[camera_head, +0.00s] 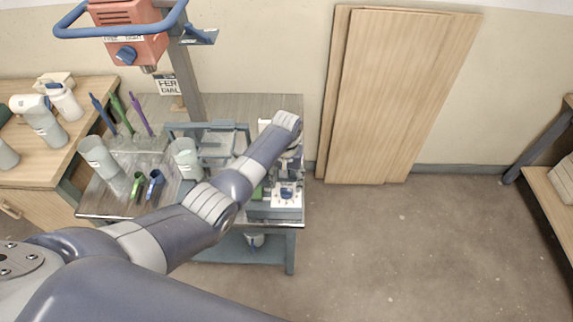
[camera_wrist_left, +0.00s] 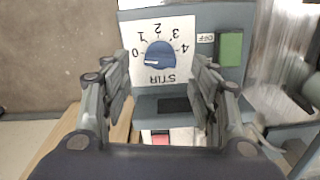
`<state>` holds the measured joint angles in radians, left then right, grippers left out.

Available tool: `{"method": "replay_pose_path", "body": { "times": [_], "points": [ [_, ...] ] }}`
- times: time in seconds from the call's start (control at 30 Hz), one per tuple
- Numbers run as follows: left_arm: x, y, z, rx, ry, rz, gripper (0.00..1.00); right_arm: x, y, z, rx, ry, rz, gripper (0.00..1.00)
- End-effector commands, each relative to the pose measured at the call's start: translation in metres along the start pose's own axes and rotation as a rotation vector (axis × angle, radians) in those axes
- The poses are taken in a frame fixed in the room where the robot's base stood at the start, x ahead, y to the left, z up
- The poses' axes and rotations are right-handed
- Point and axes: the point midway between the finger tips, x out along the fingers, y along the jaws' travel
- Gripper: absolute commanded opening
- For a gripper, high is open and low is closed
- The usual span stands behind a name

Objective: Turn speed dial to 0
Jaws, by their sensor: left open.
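The blue speed dial (camera_wrist_left: 159,61) sits on a white plate (camera_wrist_left: 183,33) marked STIR with the numbers 0 to 4, upside down in the left wrist view. A pale mark shows low on the knob, but I cannot tell which number it points to. In the head view the blue dial (camera_head: 287,193) is on the machine at the bench's right end. My left gripper (camera_wrist_left: 161,78) is open, its fingers on either side of the dial in the picture and apart from it. In the head view my left gripper (camera_head: 291,158) is partly hidden by its wrist.
A green switch (camera_wrist_left: 230,48) beside an OFF label adjoins the plate. The bench (camera_head: 240,105) also holds grey cups (camera_head: 186,158) and coloured tools. An orange machine (camera_head: 128,30) with another blue knob (camera_head: 126,55) stands behind.

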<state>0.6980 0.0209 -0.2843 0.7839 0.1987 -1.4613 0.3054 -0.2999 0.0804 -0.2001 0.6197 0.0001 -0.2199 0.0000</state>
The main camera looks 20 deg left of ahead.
Motion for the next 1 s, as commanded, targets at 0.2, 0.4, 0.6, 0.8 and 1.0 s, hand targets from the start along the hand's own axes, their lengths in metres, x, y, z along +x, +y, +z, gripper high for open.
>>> {"method": "replay_pose_path", "body": {
  "times": [0.2,0.4,0.6,0.8,1.0],
  "points": [
    [-0.036,0.0,-0.001,-0.001,0.004,0.0,0.55,0.0,0.0,0.0,0.0,0.0,0.0,0.4],
    [-0.065,0.0,-0.001,-0.002,0.003,0.001,0.55,0.0,-0.001,0.0,0.0,0.0,-0.001,0.4],
    [-0.079,0.0,0.0,-0.002,0.001,0.001,0.55,0.0,-0.001,0.0,0.0,0.0,-0.001,0.4],
    [-0.08,0.0,0.0,-0.002,0.0,0.0,0.55,0.0,-0.001,0.0,0.0,0.0,-0.001,0.4],
    [-0.08,0.0,0.0,-0.002,0.001,0.0,0.55,0.0,-0.001,0.0,0.0,0.0,-0.001,0.4]
  ]
}}
